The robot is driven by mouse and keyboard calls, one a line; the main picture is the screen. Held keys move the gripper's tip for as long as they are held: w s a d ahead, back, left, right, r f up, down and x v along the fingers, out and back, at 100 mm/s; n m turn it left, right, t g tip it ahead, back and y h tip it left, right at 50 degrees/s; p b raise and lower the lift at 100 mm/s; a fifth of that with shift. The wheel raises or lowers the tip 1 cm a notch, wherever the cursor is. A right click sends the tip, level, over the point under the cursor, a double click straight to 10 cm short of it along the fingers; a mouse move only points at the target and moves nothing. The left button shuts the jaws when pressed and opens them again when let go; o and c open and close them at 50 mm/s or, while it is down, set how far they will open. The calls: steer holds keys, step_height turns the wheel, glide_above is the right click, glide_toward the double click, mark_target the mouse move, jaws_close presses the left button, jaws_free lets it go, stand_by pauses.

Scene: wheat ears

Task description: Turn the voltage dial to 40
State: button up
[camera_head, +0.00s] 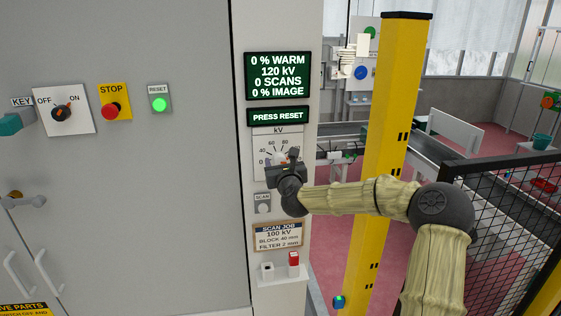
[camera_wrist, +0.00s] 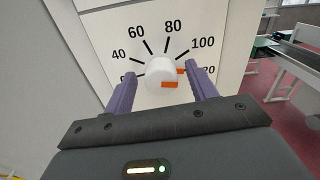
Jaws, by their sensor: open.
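The voltage dial has a white round knob (camera_wrist: 160,70) with orange marks, on a white scale plate (camera_head: 272,137) headed kV. In the wrist view the readable marks are 40, 60, 80 and 100, with a partly hidden label at lower right. An orange mark on the knob points right, below the 100 mark. My gripper (camera_wrist: 162,74) is open, with one purple finger on each side of the knob. I cannot tell whether the fingers touch it. The green display (camera_head: 278,76) reads 120 kV.
A second display (camera_head: 278,117) reads PRESS RESET. Below the dial are a SCAN button (camera_head: 263,206) and a job card (camera_head: 278,237) reading 100 kV. On the left are a red STOP button (camera_head: 111,111) and a lit green RESET button (camera_head: 159,104). A yellow post (camera_head: 396,90) stands right.

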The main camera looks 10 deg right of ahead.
steer(key=shift+c, duration=0.5)
steer(key=c, duration=0.9)
